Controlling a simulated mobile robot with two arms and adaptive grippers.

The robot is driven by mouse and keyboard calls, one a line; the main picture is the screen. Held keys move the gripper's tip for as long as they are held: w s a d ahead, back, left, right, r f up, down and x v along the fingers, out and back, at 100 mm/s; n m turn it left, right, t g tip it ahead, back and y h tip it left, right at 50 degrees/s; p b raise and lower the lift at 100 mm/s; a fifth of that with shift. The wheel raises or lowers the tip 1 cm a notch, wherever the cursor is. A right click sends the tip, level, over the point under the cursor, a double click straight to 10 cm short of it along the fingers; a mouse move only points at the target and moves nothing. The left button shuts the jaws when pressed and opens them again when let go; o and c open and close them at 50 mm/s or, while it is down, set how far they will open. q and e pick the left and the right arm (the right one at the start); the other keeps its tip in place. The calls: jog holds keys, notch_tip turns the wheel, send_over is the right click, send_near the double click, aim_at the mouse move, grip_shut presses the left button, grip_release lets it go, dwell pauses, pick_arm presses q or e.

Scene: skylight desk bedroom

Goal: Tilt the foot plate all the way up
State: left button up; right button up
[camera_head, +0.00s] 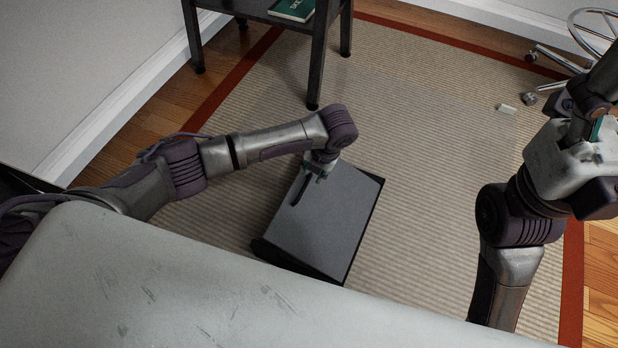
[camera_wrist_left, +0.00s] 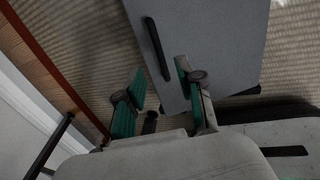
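The foot plate (camera_head: 330,225) is a flat grey panel with a dark edge, on the rug in the middle of the head view. It also shows in the left wrist view (camera_wrist_left: 225,40), with a short black bar (camera_wrist_left: 157,48) near one edge. How far it is tilted is hard to tell. My left gripper (camera_head: 303,188) is over the plate's upper left part. In the wrist view its fingers (camera_wrist_left: 163,97) are apart, one over the plate and one outside its edge. Contact cannot be told. My right gripper (camera_head: 597,130) is raised at the right, away from the plate; its fingers are unclear.
A beige rug (camera_head: 430,150) with a red border lies on a wooden floor, mostly clear right of the plate. A dark small table (camera_head: 320,50) with a green book (camera_head: 293,8) stands behind. A wheeled chair base (camera_head: 555,62) is at the upper right, near a small pale block (camera_head: 506,109).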

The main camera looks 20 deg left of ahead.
pick_arm(q)
jog(key=v, duration=0.5)
jog(key=shift+r, duration=0.25)
